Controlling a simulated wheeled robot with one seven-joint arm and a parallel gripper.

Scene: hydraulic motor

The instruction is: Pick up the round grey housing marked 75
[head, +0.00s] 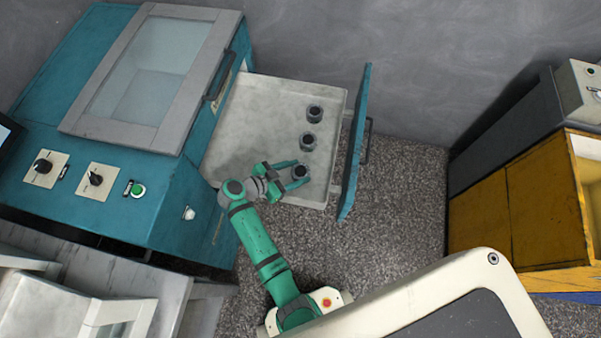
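Three round dark grey housings stand in a row in the open drawer. The far one (314,114) and the middle one (308,141) stand free, apart from my gripper. The near one (299,173) is at my gripper (295,173), whose green fingers lie to either side of it. I cannot tell whether the fingers touch it or whether it is lifted. No marking such as 75 can be read on any housing at this size.
The pale grey drawer (255,105) is pulled out of a teal machine (125,215) with a grey-framed window. Its teal front panel (355,145) stands up at the right. An orange cabinet (520,200) is at the far right. Speckled floor (405,200) lies clear between them.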

